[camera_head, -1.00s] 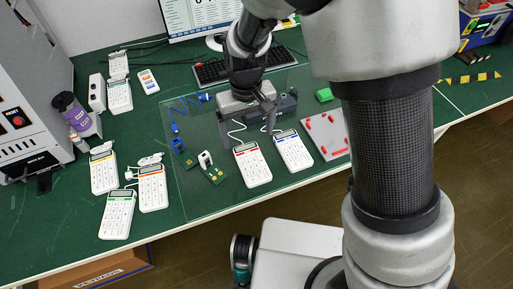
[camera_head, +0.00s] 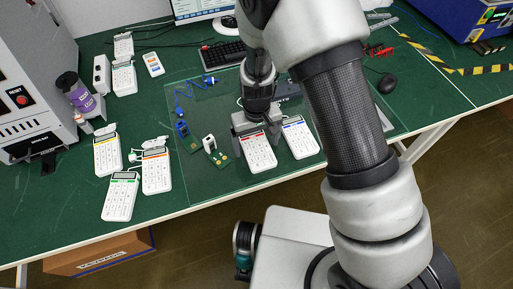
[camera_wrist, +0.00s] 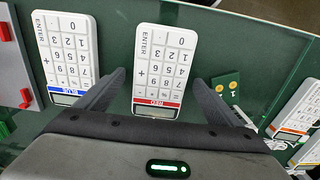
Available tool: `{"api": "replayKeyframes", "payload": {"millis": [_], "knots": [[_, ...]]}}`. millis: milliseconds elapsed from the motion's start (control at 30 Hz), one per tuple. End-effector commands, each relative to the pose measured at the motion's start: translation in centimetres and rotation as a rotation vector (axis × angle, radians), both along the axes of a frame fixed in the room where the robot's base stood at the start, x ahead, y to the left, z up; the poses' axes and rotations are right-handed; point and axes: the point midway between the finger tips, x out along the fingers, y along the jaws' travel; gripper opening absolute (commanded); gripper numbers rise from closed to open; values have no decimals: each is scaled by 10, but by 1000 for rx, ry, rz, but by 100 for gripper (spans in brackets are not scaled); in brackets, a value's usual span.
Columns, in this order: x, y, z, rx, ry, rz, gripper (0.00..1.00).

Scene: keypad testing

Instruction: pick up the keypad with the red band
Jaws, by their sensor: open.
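The white keypad with the red band (camera_head: 260,158) lies flat on the glass mat near the table's front edge. In the wrist view the keypad (camera_wrist: 163,62) shows its red band, marked RED, at the end towards my gripper. My gripper (camera_head: 257,142) is open and empty over that end. In the wrist view one finger of my gripper (camera_wrist: 159,80) is on each side of the keypad, with a gap on both sides. I cannot tell how high the fingertips are. The keypad's display end is partly hidden by my gripper in the head view.
A blue-band keypad (camera_head: 302,142) lies close to the right. Small green circuit boards (camera_head: 217,157) lie to the left. Several other keypads, including an orange-band one (camera_head: 156,172) and a green-band one (camera_head: 119,200), lie farther left. A keyboard (camera_head: 222,54) is behind.

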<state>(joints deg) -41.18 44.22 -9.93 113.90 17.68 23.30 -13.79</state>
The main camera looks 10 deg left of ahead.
Motion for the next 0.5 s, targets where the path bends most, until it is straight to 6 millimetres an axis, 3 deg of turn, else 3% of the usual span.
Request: {"api": "replayKeyframes", "payload": {"millis": [233, 500], "knots": [[0, 0, -2, 0, 0, 0, 88], [0, 0, -2, 0, 0, 0, 42]]}}
